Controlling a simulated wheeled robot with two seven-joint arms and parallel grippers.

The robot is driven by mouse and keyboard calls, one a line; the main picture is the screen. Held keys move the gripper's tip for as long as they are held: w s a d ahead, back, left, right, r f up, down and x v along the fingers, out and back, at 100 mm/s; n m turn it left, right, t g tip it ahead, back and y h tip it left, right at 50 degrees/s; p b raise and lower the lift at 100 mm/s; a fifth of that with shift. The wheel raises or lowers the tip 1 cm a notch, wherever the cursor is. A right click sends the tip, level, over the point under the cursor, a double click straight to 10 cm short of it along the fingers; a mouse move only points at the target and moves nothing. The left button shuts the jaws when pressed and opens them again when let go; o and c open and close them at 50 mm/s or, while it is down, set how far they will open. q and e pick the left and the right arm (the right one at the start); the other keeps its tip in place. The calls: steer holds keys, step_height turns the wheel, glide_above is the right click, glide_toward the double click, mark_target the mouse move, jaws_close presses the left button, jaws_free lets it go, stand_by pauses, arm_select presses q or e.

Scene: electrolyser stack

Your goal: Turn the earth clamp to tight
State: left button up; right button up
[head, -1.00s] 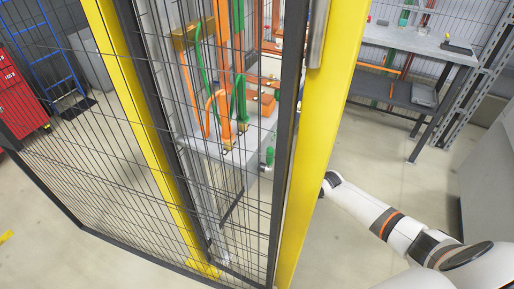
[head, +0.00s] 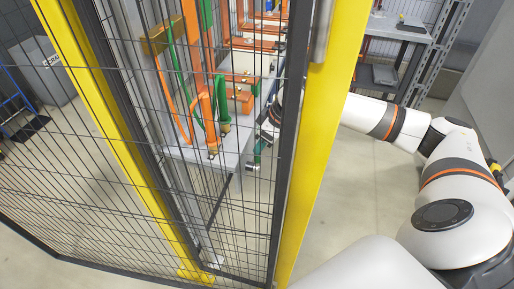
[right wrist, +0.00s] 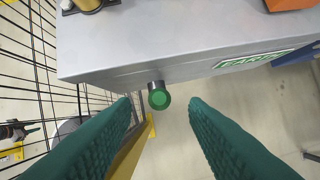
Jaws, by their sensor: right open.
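The earth clamp (right wrist: 159,97) shows in the right wrist view as a round green knob on a short metal stem, sticking out of the front face of a grey bench. My right gripper (right wrist: 160,108) is open, with one green ribbed finger on each side of the knob in the picture. I see no finger touching the knob. In the head view my right gripper (head: 266,131) is by the bench edge, partly hidden behind the fence mesh and dark post. The clamp's turn position cannot be read. My left gripper is not in view.
The grey bench (head: 185,153) carries orange and green pipes (head: 206,110). A green label (right wrist: 255,60) is on its front face. A mesh fence with a yellow post (head: 318,130) stands between my head camera and the bench. A second bench (head: 395,27) is at the back right.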

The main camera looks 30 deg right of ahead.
steer(key=shift+x, duration=2.35)
jaws_close()
